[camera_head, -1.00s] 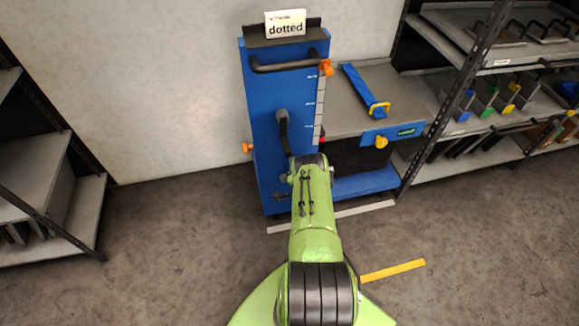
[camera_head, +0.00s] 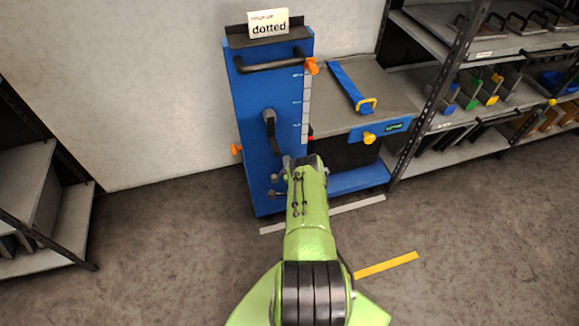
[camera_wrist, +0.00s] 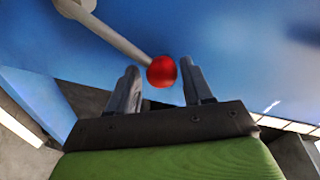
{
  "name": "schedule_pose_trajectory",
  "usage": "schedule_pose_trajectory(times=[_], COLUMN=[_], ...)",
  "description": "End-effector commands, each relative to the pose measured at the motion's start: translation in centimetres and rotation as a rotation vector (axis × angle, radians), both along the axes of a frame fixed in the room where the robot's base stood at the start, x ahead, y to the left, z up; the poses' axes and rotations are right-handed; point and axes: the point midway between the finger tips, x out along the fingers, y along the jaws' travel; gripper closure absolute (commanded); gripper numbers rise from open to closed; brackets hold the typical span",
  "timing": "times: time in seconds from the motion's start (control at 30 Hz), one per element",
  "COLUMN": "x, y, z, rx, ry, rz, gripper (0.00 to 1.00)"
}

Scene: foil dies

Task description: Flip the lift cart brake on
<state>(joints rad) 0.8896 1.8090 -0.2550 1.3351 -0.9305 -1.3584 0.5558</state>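The lift cart has a blue upright panel (camera_head: 245,105), a grey platform (camera_head: 340,112) to its right and a blue base (camera_head: 357,180). In the wrist view a red ball knob (camera_wrist: 162,71) sits on the end of a grey rod (camera_wrist: 112,28) against the blue surface (camera_wrist: 225,45); I take this as the brake lever. My gripper (camera_wrist: 161,80) is open, with one finger on each side of the knob. Contact with the knob cannot be told. In the head view my arm hides most of the gripper and I cannot make out the knob there.
A black crank handle (camera_head: 270,130), a push bar (camera_head: 272,64) and orange knobs (camera_head: 312,66) stick out of the panel. Shelves stand at left (camera_head: 60,200) and right (camera_head: 500,60). Open floor lies around the cart.

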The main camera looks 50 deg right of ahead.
Motion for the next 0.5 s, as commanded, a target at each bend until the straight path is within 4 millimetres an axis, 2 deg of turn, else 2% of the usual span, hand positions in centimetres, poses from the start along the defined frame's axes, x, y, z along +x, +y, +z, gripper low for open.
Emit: schedule_pose_trajectory(times=[0.33,0.5], x=[-0.1,-1.8], y=[0.0,1.7], z=[0.1,0.8], rx=[-0.003,-0.001], ry=[0.001,0.007], rz=[0.0,0.005], gripper=[0.4,0.4])
